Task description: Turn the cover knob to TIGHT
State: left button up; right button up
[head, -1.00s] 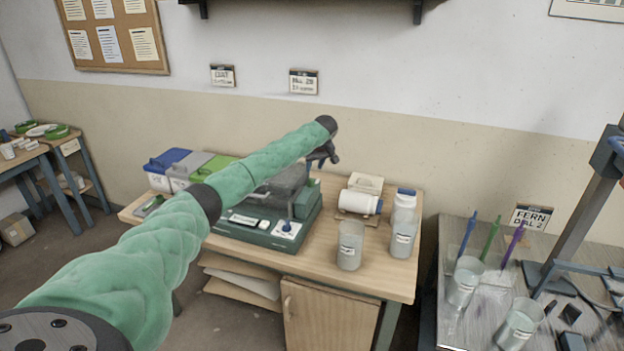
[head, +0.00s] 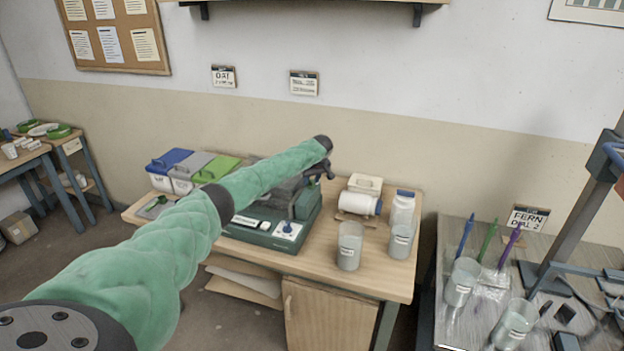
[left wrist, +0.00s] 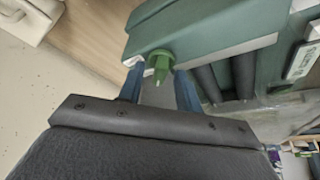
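A dark green machine (head: 262,239) with a raised cover part stands on the wooden bench, with a blue knob (head: 288,227) and white label plates on its front. In the left wrist view a green knob (left wrist: 159,62) sticks out from the machine's green housing (left wrist: 205,28). My left gripper (left wrist: 158,78) is open, its two blue-grey fingers on either side of the green knob with gaps visible; I cannot tell whether they touch it. In the head view my left gripper (head: 318,174) is above the machine's right side, partly hidden by my arm. No TIGHT mark is readable. My right gripper is not in view.
Blue, grey and green lidded bins (head: 190,168) stand left of the machine. To its right are a beaker (head: 350,248), another cup (head: 400,242), a white jar (head: 404,210) and a lying white bottle (head: 358,203). A metal table (head: 465,315) stands at the right.

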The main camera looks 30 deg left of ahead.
pick_arm(q)
grip_shut()
jog(key=shift+m, duration=0.3)
jog(key=m+t+h, duration=0.1)
jog(key=m, duration=0.3)
jog(key=shift+s, duration=0.15)
jog(key=m+t+h+b, duration=0.1)
jog(key=m, duration=0.2)
jog(key=shift+a, duration=0.15)
jog(key=shift+m+h, duration=0.3)
jog(key=shift+m, duration=0.4)
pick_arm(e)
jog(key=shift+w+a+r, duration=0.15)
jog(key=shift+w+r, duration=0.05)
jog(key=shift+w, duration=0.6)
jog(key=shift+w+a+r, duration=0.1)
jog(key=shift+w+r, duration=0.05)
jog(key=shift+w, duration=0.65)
pick_arm(q)
jog(key=shift+r, duration=0.1)
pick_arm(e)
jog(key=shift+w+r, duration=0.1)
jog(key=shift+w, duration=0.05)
